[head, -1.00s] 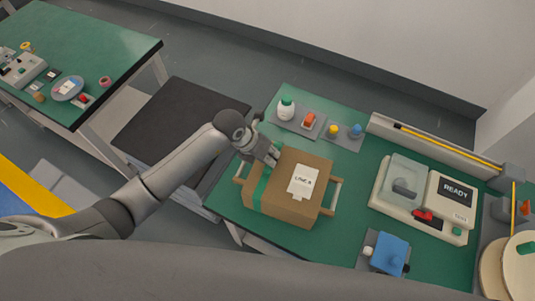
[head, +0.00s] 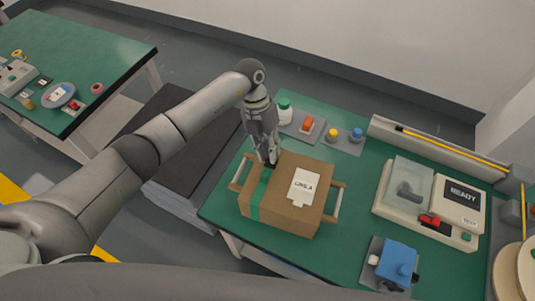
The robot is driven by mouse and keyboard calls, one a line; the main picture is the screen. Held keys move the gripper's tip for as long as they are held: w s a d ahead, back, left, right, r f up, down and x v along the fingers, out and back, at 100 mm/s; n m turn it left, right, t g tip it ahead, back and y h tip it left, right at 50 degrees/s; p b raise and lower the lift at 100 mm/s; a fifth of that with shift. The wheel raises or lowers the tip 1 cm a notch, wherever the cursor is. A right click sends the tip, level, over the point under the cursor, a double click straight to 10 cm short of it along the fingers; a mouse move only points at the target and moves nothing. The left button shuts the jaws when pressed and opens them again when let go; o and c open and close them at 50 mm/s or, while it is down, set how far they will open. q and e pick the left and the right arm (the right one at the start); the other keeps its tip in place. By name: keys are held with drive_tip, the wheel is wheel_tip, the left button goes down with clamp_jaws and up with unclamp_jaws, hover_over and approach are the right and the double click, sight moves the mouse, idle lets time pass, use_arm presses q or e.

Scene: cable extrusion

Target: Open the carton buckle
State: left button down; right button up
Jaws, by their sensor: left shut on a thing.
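The brown carton (head: 286,206) sits on the green bench with a white label (head: 304,187) on its top. A green strap (head: 257,193) runs over its left side. My left gripper (head: 269,161) points down at the carton's back-left top edge, over the strap's far end. It is shut on a small dark piece there, which looks like the carton buckle; the fingers hide most of it. The carton lid looks flat and closed. My right gripper is not in view.
Light handles (head: 337,203) stand at the carton's sides.

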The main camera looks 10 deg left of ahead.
use_arm(q)
drive_tip(key=shift+d+r, duration=0.1)
drive_tip(key=shift+d, duration=0.05)
idle(0.3)
drive_tip(key=c, duration=1.4)
unclamp_jaws()
drive_tip(key=shift+w+a+r, duration=0.2)
drive_tip(key=shift+w+r, duration=0.05)
drive_tip(key=shift+r, duration=0.1)
drive_tip(key=v, duration=1.1)
drive_tip(key=shift+d, duration=0.1)
